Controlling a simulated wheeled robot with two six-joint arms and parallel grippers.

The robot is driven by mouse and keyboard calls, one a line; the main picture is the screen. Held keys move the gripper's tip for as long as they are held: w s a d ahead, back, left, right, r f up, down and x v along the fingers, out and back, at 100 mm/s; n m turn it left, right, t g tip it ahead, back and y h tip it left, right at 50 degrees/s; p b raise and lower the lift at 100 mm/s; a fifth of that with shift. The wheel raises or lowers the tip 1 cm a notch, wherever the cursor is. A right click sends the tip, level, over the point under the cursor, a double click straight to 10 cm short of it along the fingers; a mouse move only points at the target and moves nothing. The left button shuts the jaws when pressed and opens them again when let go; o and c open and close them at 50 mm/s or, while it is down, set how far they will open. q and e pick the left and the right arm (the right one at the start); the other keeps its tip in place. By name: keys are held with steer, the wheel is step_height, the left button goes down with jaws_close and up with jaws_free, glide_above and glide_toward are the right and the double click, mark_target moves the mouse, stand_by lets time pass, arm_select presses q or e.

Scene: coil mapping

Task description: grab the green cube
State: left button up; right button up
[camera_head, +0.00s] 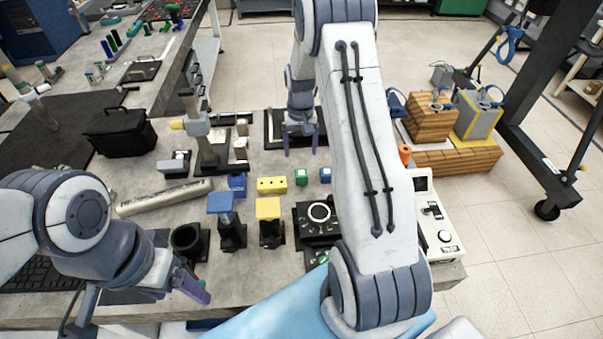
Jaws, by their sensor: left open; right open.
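The green cube (302,177) sits on the grey table in the head view, between a yellow block (271,185) and a small blue cube (325,175). My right gripper (301,148) is open and empty, with its purple fingers apart, just beyond the green cube from the camera. They look apart from it; their height above the table is hard to tell. My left gripper (192,284) is at the near left side of the table, far from the cube. Its fingers are seen at an angle and hold nothing visible.
Blue-topped (221,203) and yellow-topped (268,209) stands and a black device with a ring (319,212) are nearer the camera. A metal cylinder (165,197) lies left. A black bag (119,133) stands further back. My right arm hides the table's right part.

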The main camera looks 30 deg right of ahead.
glide_above(301, 171)
steer(key=f, duration=0.4)
steer(key=shift+w+d+f+p, duration=0.1)
steer(key=shift+w+d+p, duration=0.1)
steer(key=shift+p, duration=0.2)
steer(key=shift+a+f, duration=0.1)
steer(key=shift+f, duration=0.2)
steer(key=shift+s+a+f+p, duration=0.15)
steer(key=shift+f+p, duration=0.9)
steer(key=shift+f, duration=1.3)
jaws_close()
